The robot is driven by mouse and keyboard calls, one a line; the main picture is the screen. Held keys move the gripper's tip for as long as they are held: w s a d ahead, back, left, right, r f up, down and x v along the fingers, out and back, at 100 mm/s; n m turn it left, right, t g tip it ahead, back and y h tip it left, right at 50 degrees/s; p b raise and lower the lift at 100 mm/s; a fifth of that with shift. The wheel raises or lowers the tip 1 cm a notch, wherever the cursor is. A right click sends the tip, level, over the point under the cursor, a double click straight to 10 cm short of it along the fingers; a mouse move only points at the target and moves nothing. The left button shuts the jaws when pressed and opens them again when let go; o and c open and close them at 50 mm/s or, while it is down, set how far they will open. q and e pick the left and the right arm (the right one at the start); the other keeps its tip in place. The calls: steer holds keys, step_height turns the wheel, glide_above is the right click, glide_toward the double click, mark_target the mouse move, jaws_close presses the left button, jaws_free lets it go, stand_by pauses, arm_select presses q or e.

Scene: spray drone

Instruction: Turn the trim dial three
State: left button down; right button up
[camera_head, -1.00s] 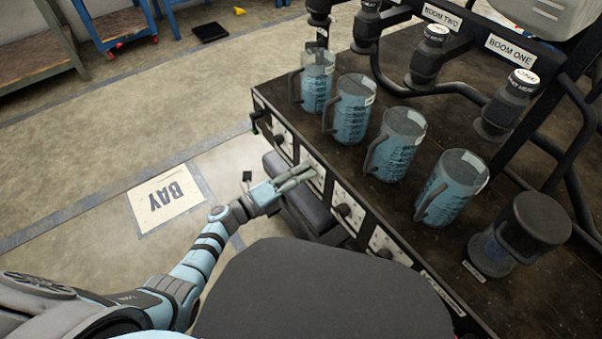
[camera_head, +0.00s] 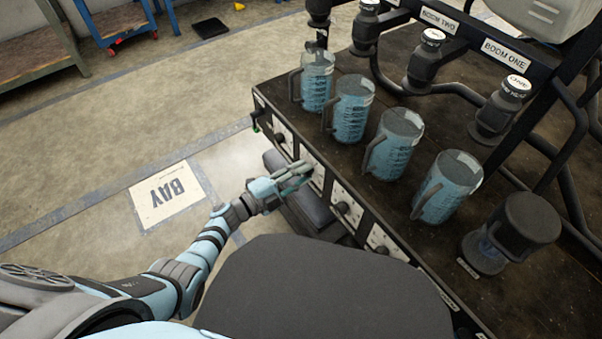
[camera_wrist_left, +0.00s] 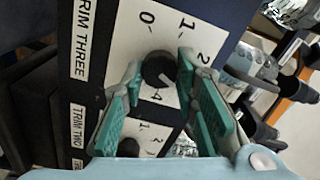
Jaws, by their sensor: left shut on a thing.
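The trim dial three (camera_wrist_left: 158,70) is a round black knob on a white plate (camera_wrist_left: 122,40) marked with numbers. The label TRIM THREE (camera_wrist_left: 82,45) stands beside it. A pale mark on the knob points to the lower right in the wrist view, toward the side where the right finger hides part of the scale. My left gripper (camera_wrist_left: 158,85) has its green-padded fingers on either side of the knob and is shut on it. In the head view, the same gripper (camera_head: 299,176) reaches the front panel of the bench and hides the knob. My right gripper is not in view.
The trim two dial (camera_wrist_left: 128,148) is close by on the same panel. Several jugs of blue liquid (camera_head: 351,110) stand on the dark bench top (camera_head: 300,75) above the dials. A dark round-topped container (camera_head: 527,220) stands at the right. Open floor (camera_head: 110,110) lies to the left.

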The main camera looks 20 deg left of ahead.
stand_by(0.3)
arm_select(q)
steer(key=c, duration=1.3)
jaws_free()
steer(key=v, duration=1.2)
steer(key=shift+s, duration=0.1)
